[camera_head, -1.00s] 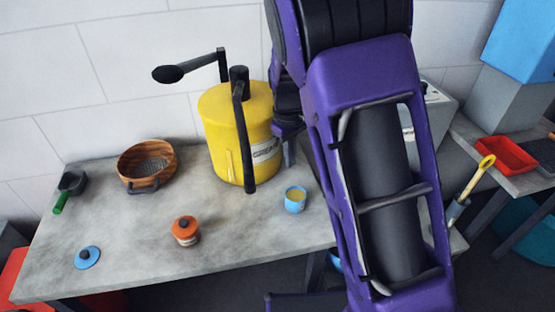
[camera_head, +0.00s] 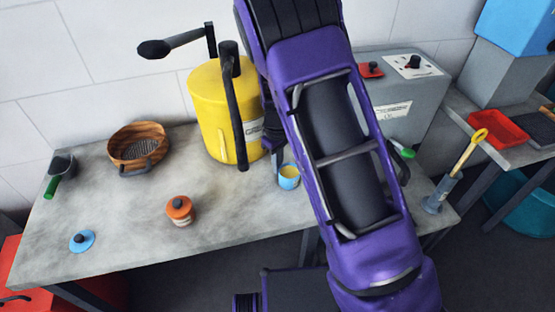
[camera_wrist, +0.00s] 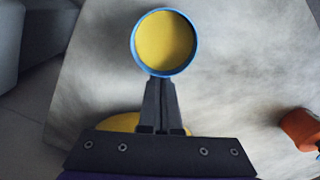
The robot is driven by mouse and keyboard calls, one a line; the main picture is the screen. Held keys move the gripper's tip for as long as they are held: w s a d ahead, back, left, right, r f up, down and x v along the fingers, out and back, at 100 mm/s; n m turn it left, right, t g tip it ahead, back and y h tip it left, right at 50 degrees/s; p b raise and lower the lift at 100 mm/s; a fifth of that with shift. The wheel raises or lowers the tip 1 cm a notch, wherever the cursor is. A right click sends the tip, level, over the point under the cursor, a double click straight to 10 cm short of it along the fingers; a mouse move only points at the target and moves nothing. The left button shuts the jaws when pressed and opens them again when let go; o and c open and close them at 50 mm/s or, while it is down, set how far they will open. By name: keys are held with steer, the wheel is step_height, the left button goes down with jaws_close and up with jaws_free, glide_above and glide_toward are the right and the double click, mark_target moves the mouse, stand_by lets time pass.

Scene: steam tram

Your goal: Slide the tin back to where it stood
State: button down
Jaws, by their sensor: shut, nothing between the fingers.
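The small round blue tin (camera_head: 289,177), yellow inside its rim, stands upright on the grey worktop (camera_head: 240,208), right of the yellow churn. In the wrist view the tin (camera_wrist: 165,43) is seen from above. My gripper (camera_wrist: 160,82) is shut and empty, its fingertips right at the tin's near rim; I cannot tell whether they touch.
The yellow churn (camera_head: 215,115) with a black crank stands close behind my gripper. A wooden bowl (camera_head: 138,148), a green-handled scoop (camera_head: 60,173) and a blue lid (camera_head: 82,240) lie left. A grey box (camera_head: 400,95) stands right. The worktop between the two tins is clear.

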mark_target(288, 170)
steer(key=shift+s+d+b, duration=0.4)
steer(key=shift+s+d, duration=0.95)
steer(key=shift+s, duration=0.05)
step_height(288, 170, up, 10)
steer(key=p, duration=0.3)
